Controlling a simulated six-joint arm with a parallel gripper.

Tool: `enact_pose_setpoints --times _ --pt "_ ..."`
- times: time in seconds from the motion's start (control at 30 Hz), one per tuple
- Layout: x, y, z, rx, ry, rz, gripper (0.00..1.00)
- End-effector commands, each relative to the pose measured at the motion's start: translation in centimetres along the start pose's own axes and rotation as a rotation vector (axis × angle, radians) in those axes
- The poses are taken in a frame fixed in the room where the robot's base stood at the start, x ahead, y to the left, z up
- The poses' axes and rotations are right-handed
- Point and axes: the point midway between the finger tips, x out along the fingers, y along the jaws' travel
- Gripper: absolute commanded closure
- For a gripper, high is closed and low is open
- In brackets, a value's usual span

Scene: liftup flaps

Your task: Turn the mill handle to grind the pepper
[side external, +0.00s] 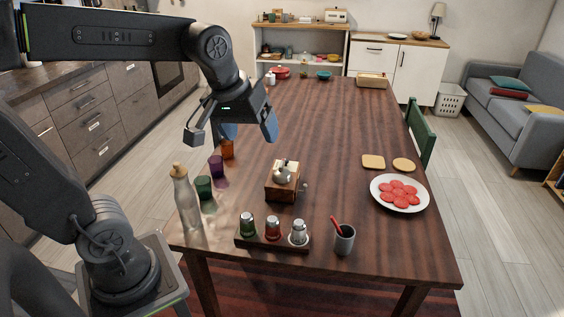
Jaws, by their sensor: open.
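The pepper mill (282,182) is a small wooden box with a metal dome on top, standing upright on the dark table. A small knob shows at its right side; the crank handle itself is too small to make out clearly. My gripper (245,138) is open and empty. It hangs above the table, up and to the left of the mill in the picture, apart from it. Its blue-tipped fingers point down.
A glass bottle (187,198) and several coloured glasses (204,187) stand left of the mill. A tray (262,243) of shakers and a grey cup (344,240) stand in front. A plate (376,204) of red slices lies right. The table's middle is clear.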

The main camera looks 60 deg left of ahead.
Motion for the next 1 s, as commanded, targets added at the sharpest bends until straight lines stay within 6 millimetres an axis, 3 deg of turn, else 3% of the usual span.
enact_pose_setpoints --times 0.03,0.27,0.5,0.7,1.0 --pt "0.8 0.2 -2.2 -0.119 -0.025 -0.025 0.19" --pt "5.3 -0.1 -10.8 -0.669 -0.085 -0.133 0.19" --pt "12.7 -3.0 -18.4 -1.234 -0.109 -0.27 0.19" --pt "18.2 -6.0 -21.7 -1.583 -0.101 -0.369 0.19" --pt "21.1 -7.5 -22.4 -1.727 -0.091 -0.412 0.19"
